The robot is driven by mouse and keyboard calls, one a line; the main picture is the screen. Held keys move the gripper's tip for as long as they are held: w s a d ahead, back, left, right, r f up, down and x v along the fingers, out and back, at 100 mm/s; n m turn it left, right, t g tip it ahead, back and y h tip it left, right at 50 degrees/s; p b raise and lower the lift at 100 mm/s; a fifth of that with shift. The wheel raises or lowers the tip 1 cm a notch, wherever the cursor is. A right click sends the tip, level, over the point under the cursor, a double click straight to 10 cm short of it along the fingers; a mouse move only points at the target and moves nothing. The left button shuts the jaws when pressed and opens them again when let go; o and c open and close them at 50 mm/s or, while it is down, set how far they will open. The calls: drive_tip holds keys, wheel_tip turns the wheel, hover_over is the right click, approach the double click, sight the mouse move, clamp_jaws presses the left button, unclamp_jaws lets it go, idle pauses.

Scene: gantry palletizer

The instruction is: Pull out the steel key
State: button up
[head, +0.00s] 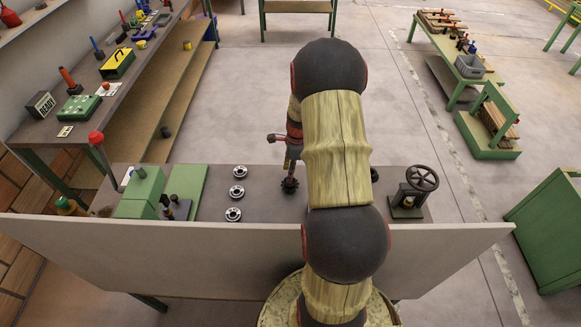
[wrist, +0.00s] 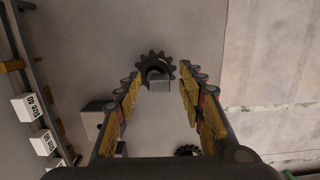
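In the wrist view a dark toothed gear (wrist: 142,62) lies ahead of my gripper (wrist: 159,78). A small grey block (wrist: 159,84), which looks like the steel key, shows at the gear's centre, between my two fingertips. My fingers are spread, with a visible gap on each side of the block, and hold nothing. I cannot tell how deep the block sits in the gear. In the head view a dark gear (head: 289,185) stands on the bench below my wrist. My arm hides much of the bench and the key there.
A second gear (wrist: 187,150) shows low in the wrist view. Three round pieces (head: 237,191) and a green box (head: 142,188) are left on the bench. A handwheel device (head: 413,190) stands right. A grey panel (head: 180,255) runs along the near side.

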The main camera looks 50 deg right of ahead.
drive_tip(key=shift+c, duration=1.1)
drive_tip(key=c, duration=0.7)
clamp_jaws()
